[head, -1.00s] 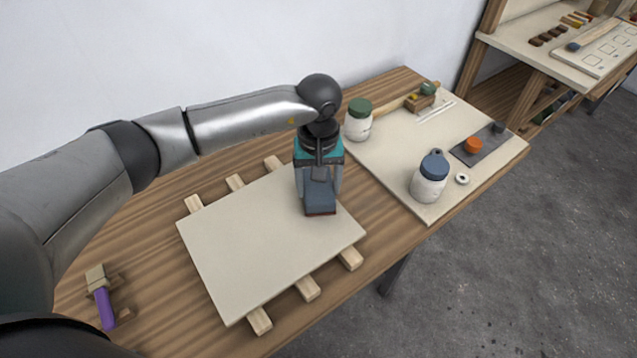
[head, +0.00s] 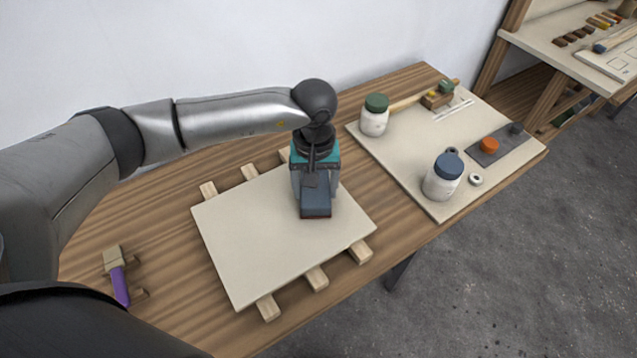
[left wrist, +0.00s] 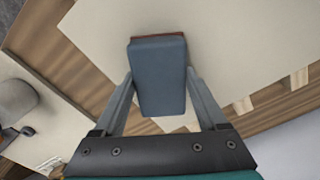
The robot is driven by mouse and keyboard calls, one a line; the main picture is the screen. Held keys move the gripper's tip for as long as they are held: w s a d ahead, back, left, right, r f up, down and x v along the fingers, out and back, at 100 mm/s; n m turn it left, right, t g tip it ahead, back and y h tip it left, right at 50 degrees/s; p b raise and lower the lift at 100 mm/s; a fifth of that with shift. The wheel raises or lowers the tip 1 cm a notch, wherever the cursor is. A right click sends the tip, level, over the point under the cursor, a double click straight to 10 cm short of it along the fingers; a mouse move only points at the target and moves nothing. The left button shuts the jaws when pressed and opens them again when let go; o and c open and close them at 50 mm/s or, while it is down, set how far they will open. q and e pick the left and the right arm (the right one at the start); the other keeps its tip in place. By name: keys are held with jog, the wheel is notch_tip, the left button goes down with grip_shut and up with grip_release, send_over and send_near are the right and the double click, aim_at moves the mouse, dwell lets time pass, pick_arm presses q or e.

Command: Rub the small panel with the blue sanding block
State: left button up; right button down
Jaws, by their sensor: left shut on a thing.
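The blue sanding block (head: 315,203) has a blue-grey top and a reddish-brown underside edge. My left gripper (head: 315,190) is shut on it, with one finger on each side, as the left wrist view shows with the block (left wrist: 160,75) between the fingers. The small panel (head: 255,240) is a flat pale board lying on wooden strips; it also fills much of the left wrist view (left wrist: 235,35). The block is at the panel's upper right part, on or just above its surface; I cannot tell if they touch. My right gripper is not in view.
A purple-handled brush (head: 120,285) lies at the left on the wooden bench (head: 180,315). At the right, a pale board (head: 410,150) carries a green-lidded jar (head: 375,115), a blue-lidded jar (head: 443,178) and small items. Strip ends (head: 268,308) stick out from under the panel.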

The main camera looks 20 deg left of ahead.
pick_arm(q)
jog(key=shift+w+d+f+b, duration=0.2)
jog(key=shift+w+d+b, duration=0.3)
jog(key=shift+b, duration=0.25)
jog(key=shift+w+d+f+b, duration=0.2)
jog(key=shift+w+d+b, duration=0.2)
jog(key=shift+w+b, duration=0.25)
jog(key=shift+w+d+b, duration=0.15)
jog(key=shift+b, duration=0.15)
jog(key=shift+c, duration=0.6)
jog(key=shift+w+d, duration=0.15)
jog(key=shift+d, duration=0.05)
jog(key=shift+c, duration=0.8)
jog(key=shift+r, duration=0.15)
jog(key=shift+w+r+p, duration=0.1)
jog(key=shift+r+p, duration=1.65)
jog(key=shift+r, duration=1.25)
jog(key=shift+r, duration=0.1)
jog(key=shift+r+p, duration=0.9)
jog(key=shift+r, duration=0.55)
